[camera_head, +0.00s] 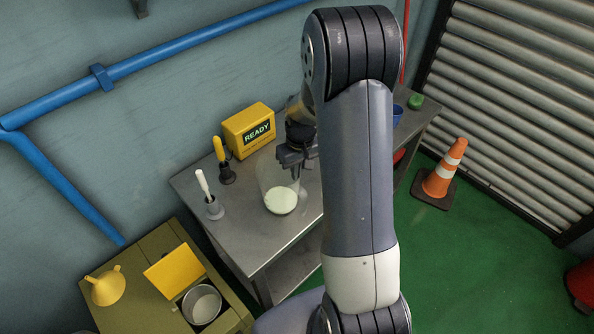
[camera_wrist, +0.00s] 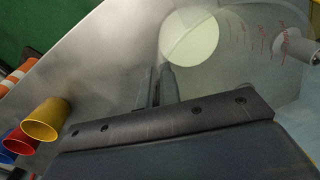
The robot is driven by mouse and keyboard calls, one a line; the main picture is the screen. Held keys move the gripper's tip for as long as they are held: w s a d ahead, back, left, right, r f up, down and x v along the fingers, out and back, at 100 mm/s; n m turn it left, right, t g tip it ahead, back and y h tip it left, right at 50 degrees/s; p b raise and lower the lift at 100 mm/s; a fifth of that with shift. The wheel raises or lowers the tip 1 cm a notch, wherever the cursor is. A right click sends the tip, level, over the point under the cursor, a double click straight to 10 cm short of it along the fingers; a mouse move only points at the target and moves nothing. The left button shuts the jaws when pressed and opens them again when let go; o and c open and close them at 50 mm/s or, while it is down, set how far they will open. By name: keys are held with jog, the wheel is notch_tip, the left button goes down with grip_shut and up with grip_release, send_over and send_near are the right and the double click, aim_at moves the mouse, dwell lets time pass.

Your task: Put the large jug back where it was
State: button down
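The large jug (camera_head: 268,178) is clear, with pale liquid (camera_head: 281,200) in its bottom. It appears upright over the grey cart top (camera_head: 262,246); whether it touches the top is hard to tell. In the wrist view, the clear jug (camera_wrist: 232,62) shows red marks on its wall and the round pale liquid surface. My gripper (camera_head: 296,166) is at the jug's right side. In the wrist view, my gripper's fingers (camera_wrist: 157,88) are close together at the jug's edge and seem shut on its handle, which they mostly hide.
A yellow READY box (camera_head: 249,130), a yellow-handled tool (camera_head: 220,150) and a white-handled tool (camera_head: 204,187) stand along the cart's back and left. Yellow (camera_wrist: 45,120), red and blue cups show in the wrist view. An orange cone (camera_head: 443,172) stands on the floor.

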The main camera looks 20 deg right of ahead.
jog(key=shift+f, duration=0.25)
jog(key=shift+f, duration=0.2)
jog(key=c, duration=1.6)
grip_release()
jog(key=shift+c, duration=0.2)
jog(key=shift+r, duration=0.15)
notch_tip(320, 180, up, 12)
jog(key=b, duration=0.1)
jog(key=shift+d, duration=0.35)
